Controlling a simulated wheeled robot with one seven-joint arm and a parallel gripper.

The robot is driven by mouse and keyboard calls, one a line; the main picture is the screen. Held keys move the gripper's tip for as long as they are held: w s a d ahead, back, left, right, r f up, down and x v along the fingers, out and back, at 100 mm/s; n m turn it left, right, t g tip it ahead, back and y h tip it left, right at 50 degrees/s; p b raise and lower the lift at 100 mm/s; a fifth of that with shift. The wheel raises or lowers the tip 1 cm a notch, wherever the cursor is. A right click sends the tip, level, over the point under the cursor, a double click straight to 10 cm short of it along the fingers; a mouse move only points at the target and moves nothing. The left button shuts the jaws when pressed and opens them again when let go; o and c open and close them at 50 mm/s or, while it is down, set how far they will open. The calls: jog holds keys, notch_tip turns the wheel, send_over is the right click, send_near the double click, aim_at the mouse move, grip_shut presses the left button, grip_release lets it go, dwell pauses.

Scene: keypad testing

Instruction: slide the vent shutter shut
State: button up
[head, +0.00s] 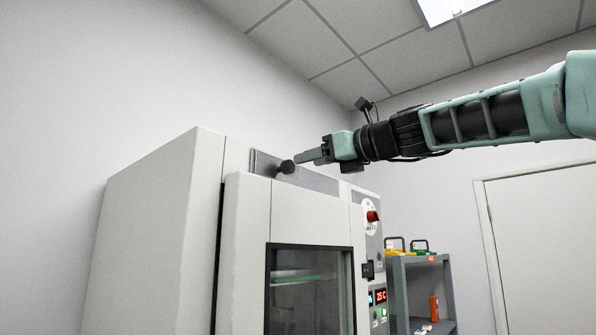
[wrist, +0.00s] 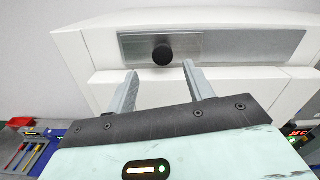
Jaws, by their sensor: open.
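The vent shutter is a dark grey plate (head: 262,163) with a round black knob (head: 287,167), high on the front of a white cabinet. In the wrist view the shutter (wrist: 135,47) covers the left part of a long recessed strip, and its knob (wrist: 162,55) shows clearly. A lighter grey stretch of the strip (wrist: 250,45) lies to its right. My gripper (head: 298,158) is open and empty, its fingers pointing at the knob. In the wrist view the gripper (wrist: 160,72) has its fingertips either side of the knob's line, with the knob just beyond them. Contact cannot be told.
The cabinet (head: 150,240) has a windowed door below the strip and a side panel with a red button (head: 373,216) and displays. A grey shelf cart (head: 400,290) with coloured items stands right of it. The ceiling is above; a door (head: 540,245) is at far right.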

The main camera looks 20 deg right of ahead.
jog(key=b+v, duration=0.2)
jog(key=v, duration=0.8)
jog(key=shift+s+d+b, duration=0.2)
jog(key=shift+s+b, duration=0.1)
jog(key=shift+s, duration=0.05)
jog(key=a+f+n+g+h, duration=0.1)
jog(key=a+f+n+g, duration=0.35)
jog(key=f, duration=0.75)
jog(key=a+f+n+g, duration=0.2)
jog(key=a+f+n, duration=0.45)
jog(key=f, duration=0.45)
jog(key=a+f+n+g+h, duration=0.1)
jog(key=a+f+n+g, duration=0.4)
jog(key=f, duration=0.7)
jog(key=s+f+n+g+h, duration=0.2)
jog(key=s+f+n+h, duration=0.1)
jog(key=s+f+n, duration=0.6)
jog(key=s+f+n+g+h+b, duration=0.1)
jog(key=s+f+n+g+h, duration=0.1)
jog(key=s+f+n, duration=0.8)
notch_tip(320, 180, down, 8)
jog(key=s+h, duration=0.1)
jog(key=s, duration=0.1)
jog(key=shift+s+d+n, duration=0.25)
jog(key=shift+s+n, duration=0.05)
jog(key=shift+s, duration=0.05)
